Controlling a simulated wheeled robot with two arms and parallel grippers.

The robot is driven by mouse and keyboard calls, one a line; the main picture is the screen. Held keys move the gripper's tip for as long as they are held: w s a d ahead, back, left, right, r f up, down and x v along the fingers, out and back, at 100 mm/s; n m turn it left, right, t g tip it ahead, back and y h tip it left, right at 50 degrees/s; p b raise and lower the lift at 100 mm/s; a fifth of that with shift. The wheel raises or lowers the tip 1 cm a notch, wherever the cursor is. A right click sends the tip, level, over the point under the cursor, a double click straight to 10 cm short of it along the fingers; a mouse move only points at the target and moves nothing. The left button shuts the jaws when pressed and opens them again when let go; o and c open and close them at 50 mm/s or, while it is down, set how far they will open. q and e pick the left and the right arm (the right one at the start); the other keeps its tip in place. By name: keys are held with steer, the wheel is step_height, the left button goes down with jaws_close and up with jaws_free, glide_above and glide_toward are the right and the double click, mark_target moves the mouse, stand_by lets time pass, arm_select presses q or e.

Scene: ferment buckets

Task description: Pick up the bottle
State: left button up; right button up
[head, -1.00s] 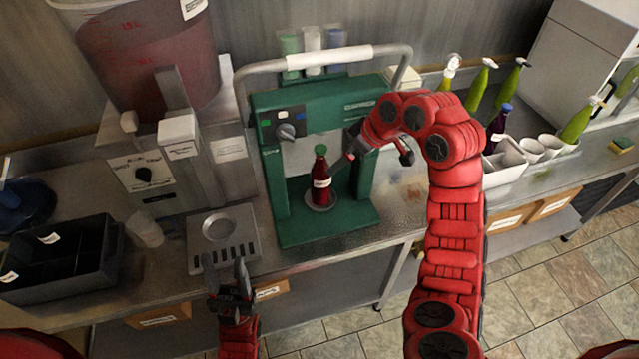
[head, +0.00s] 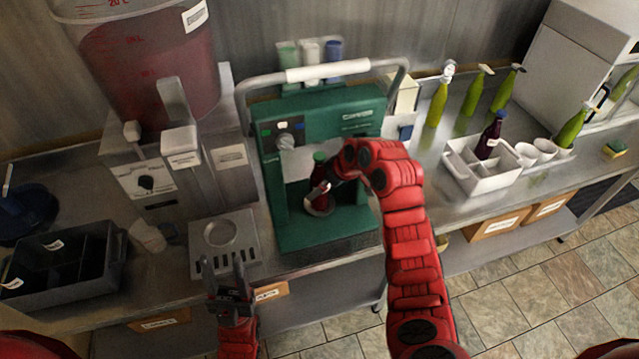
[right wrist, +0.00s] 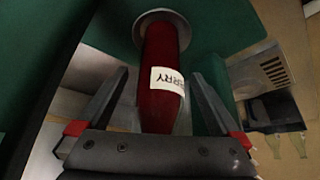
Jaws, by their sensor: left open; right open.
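A dark red bottle (head: 319,180) with a green cap and a white label stands upright on the round plate of the green machine (head: 335,125). In the right wrist view the bottle (right wrist: 162,70) lies between the two open fingers of my right gripper (right wrist: 158,95), with its label reading "...RRY" in part. I cannot tell whether the fingers touch it. In the head view the right gripper is at the bottle, mostly hidden by my red arm. My left gripper (head: 232,285) is open and empty in front of the metal drip tray (head: 225,243).
A large container of red liquid (head: 145,60) stands at the left back, above a dark divided box (head: 60,265).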

steer(key=shift+w+a+f, duration=0.1)
steer(key=shift+w+f, duration=0.05)
steer(key=shift+f, duration=0.1)
jaws_close()
stand_by(0.3)
